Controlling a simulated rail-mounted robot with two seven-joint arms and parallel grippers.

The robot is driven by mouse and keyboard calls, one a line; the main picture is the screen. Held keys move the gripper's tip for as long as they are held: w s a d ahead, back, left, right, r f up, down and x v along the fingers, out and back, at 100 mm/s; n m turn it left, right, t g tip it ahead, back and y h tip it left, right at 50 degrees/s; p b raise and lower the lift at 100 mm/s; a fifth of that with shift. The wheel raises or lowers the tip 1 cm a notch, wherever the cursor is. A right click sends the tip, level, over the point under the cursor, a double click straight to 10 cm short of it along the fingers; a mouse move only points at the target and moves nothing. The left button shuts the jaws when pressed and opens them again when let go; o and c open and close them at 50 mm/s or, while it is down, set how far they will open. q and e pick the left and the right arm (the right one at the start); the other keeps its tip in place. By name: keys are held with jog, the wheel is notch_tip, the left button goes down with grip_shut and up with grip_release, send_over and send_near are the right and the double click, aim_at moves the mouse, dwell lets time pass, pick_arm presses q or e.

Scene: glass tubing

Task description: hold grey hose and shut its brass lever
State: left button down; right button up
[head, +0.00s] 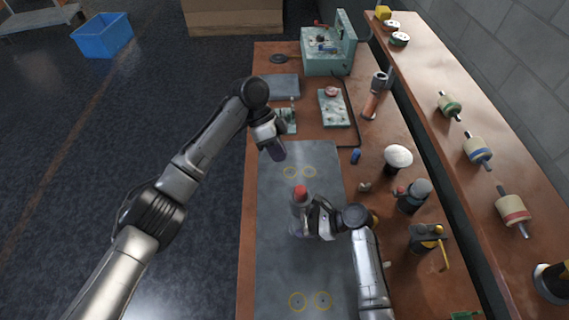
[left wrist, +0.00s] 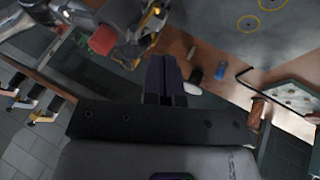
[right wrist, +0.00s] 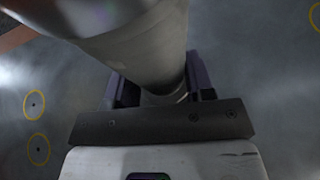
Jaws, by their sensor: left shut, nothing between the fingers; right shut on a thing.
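My right gripper (head: 307,220) is shut on a grey cylinder (head: 299,215) with a red end, upright over the grey mat (head: 275,255). The grey body fills the space between the fingers in the right wrist view (right wrist: 150,50). The red end (left wrist: 103,40) shows at the upper left in the left wrist view. I cannot make out a brass lever on it. My left gripper (head: 278,152) is shut and empty, above the far end of the mat. Its dark fingers (left wrist: 165,80) are together in the left wrist view.
Right of the mat stand a white-topped object (head: 398,157), a grey-capped jar (head: 413,195) and a yellow-handled tool (head: 428,238). A blue cylinder (head: 356,156) and a copper cylinder (head: 374,100) stand farther back. A teal machine (head: 325,55) occupies the far end. A raised shelf (head: 440,75) runs along the right.

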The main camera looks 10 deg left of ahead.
pick_arm(q)
jog(key=shift+w+a+r, duration=0.15)
jog(key=shift+a+r, duration=0.1)
jog(key=shift+r, duration=0.25)
pick_arm(e)
jog(key=o, duration=0.8)
